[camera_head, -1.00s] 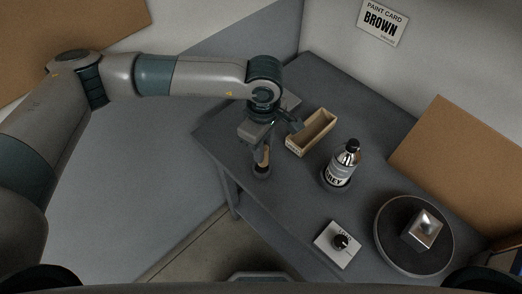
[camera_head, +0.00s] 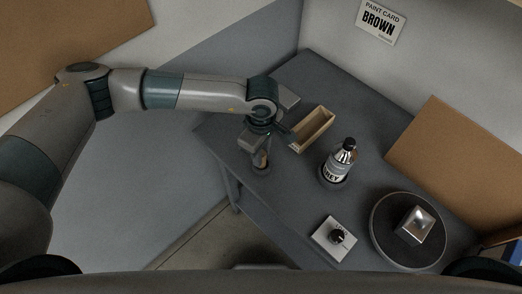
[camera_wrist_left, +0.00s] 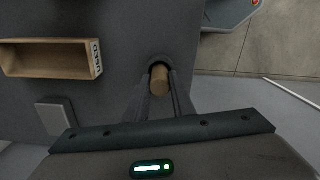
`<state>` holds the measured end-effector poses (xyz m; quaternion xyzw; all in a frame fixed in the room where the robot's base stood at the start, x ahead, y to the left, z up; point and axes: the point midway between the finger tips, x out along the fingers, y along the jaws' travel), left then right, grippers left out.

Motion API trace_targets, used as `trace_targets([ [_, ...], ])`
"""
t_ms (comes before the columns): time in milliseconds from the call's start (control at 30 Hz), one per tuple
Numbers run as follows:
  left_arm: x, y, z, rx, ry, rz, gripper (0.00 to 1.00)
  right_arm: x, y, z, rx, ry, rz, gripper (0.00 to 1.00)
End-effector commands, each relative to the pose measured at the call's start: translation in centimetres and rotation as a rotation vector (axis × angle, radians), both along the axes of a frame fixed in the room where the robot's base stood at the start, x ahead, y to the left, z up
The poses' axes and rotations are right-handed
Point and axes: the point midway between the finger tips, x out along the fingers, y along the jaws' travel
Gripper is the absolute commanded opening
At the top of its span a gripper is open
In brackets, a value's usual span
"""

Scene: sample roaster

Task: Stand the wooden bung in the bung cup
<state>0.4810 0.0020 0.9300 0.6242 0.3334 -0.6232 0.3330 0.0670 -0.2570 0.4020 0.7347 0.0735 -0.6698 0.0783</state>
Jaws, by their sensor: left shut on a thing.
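The light-brown wooden bung (camera_head: 262,158) is upright between the fingers of my left gripper (camera_head: 260,162), which is shut on it. In the left wrist view the bung (camera_wrist_left: 159,80) shows between the two dark fingers. The dark round bung cup (camera_head: 262,171) is near the table's left edge, directly under the bung. Its rim (camera_wrist_left: 158,57) curves round the bung's far end in the left wrist view. The bung's lower end is at or inside the cup's mouth; the fingers hide how deep. My right gripper is not in view.
An open wooden box (camera_head: 314,129), its end marked "USED" in the wrist view, stands beside the gripper. A labelled bottle (camera_head: 338,162), a white dial box (camera_head: 334,239) and a round dark plate (camera_head: 384,251) with a metal piece (camera_head: 416,225) are further right. A grey block (camera_wrist_left: 54,117) is near the box.

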Motion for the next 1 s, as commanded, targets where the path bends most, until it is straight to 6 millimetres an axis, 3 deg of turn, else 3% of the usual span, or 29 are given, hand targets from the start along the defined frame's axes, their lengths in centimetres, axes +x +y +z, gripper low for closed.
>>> trace_targets([
  [333,0.0,0.0,-0.4,-0.001,0.001,0.000,0.01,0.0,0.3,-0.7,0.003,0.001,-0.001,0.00],
  [367,0.0,0.0,-0.3,-0.001,0.001,0.000,0.27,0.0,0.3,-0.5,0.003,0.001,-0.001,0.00],
  [433,0.0,0.0,-0.2,-0.001,0.001,0.000,0.41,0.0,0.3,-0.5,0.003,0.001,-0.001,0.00],
  [933,0.0,0.0,0.3,-0.001,0.001,0.000,0.41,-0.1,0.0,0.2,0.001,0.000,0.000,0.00],
  [1000,0.0,-0.1,0.6,-0.003,-0.001,-0.001,0.41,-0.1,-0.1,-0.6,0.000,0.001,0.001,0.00],
])
